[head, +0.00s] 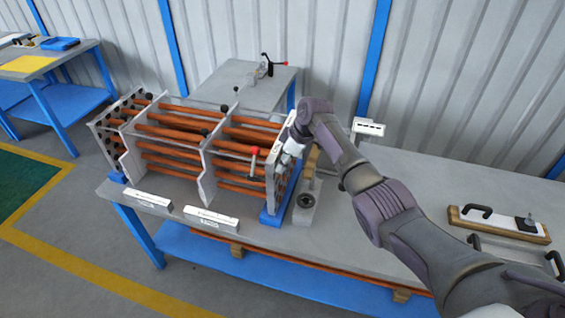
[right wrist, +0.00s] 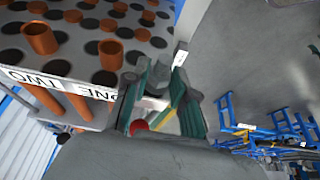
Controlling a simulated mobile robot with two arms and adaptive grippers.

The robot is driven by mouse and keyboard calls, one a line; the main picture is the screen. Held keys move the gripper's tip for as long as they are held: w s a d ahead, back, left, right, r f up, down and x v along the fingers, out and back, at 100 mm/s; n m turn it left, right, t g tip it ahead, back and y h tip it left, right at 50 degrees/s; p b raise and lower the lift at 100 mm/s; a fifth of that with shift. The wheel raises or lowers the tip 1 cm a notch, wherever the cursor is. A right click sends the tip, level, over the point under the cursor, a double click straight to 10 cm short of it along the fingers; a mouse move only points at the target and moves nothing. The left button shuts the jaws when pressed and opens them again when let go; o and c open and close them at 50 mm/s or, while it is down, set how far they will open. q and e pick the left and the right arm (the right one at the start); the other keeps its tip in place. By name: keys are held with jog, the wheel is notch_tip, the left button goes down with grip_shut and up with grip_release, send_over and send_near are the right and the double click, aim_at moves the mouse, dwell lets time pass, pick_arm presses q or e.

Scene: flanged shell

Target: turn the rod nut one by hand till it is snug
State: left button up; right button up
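The open bundle of copper tubes and grey plates (head: 207,165) stands on the grey bench. My right gripper (head: 284,158) is at the right end plate (head: 270,180), near its upper front part. In the right wrist view this plate (right wrist: 75,58) shows its holes, copper tube ends and the labels ONE and TWO. My right gripper's fingers (right wrist: 158,85) are spread beside the label ONE (right wrist: 97,93). Small grey and whitish parts show between them. I cannot make out rod nut one or whether the fingers touch it. My left gripper is out of view.
A grey fixture with a dark round knob (head: 305,202) stands right of the bundle. Two white label blocks (head: 211,218) lie along the front edge. A wood-edged board with black handles (head: 498,222) lies far right. The bench between is mostly clear.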

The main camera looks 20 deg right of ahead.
jog(key=o, duration=0.4)
jog(key=shift+s+d+f, duration=0.15)
jog(key=shift+d, duration=0.1)
jog(key=v, duration=1.2)
